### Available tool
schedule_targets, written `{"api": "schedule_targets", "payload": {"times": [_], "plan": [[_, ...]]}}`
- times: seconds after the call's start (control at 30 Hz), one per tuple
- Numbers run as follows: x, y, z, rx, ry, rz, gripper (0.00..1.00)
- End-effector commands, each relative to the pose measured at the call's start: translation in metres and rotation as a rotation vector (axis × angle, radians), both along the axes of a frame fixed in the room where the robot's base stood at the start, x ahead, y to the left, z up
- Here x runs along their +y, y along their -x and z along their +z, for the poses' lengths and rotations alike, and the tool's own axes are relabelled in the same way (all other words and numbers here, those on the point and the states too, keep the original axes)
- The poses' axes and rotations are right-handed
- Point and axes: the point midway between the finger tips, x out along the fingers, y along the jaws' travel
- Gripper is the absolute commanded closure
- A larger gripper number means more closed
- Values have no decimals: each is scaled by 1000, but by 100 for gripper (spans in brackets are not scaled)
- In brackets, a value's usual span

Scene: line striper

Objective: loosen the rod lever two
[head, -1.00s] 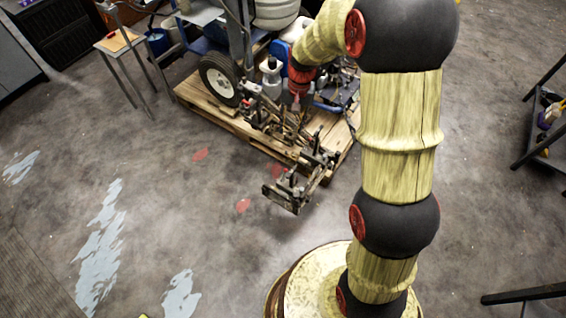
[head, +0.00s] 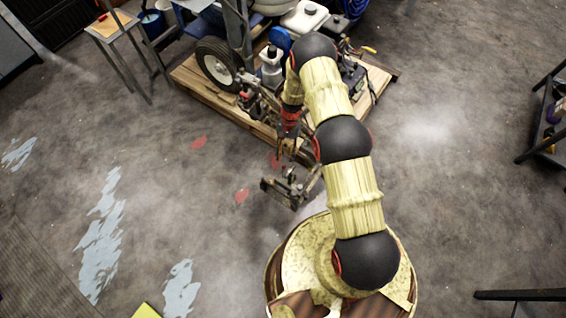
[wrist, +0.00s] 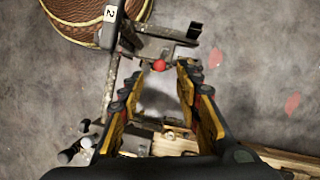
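The line striper (head: 270,72) stands on a wooden pallet (head: 188,88), with its front rod bracket (head: 290,188) reaching out over the floor. In the wrist view the bracket (wrist: 160,45) carries a small red ball knob (wrist: 160,66). A dark part with a white "2" tag (wrist: 110,14) sits up and to the left of the knob. My gripper (head: 286,148) is above the bracket. In the wrist view my gripper (wrist: 158,76) has its yellow-black fingers apart, with the knob in line with the gap near the tips. I cannot tell the height between them. Nothing is held.
My round base stands right beside the bracket. A small table (head: 112,24) is at the upper left. A dark rack (head: 548,120) is at the right edge. The floor to the left and right is open, with pale and red paint patches.

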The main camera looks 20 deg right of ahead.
Motion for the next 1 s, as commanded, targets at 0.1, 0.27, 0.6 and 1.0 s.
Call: {"api": "schedule_targets", "payload": {"times": [0.1,0.27,0.6,1.0], "plan": [[2,4,-10,5,0,-3,66],[6,12,-31,7,-1,-3,66],[15,25,-70,2,0,-3,66],[16,27,-74,2,-1,-2,68]]}}
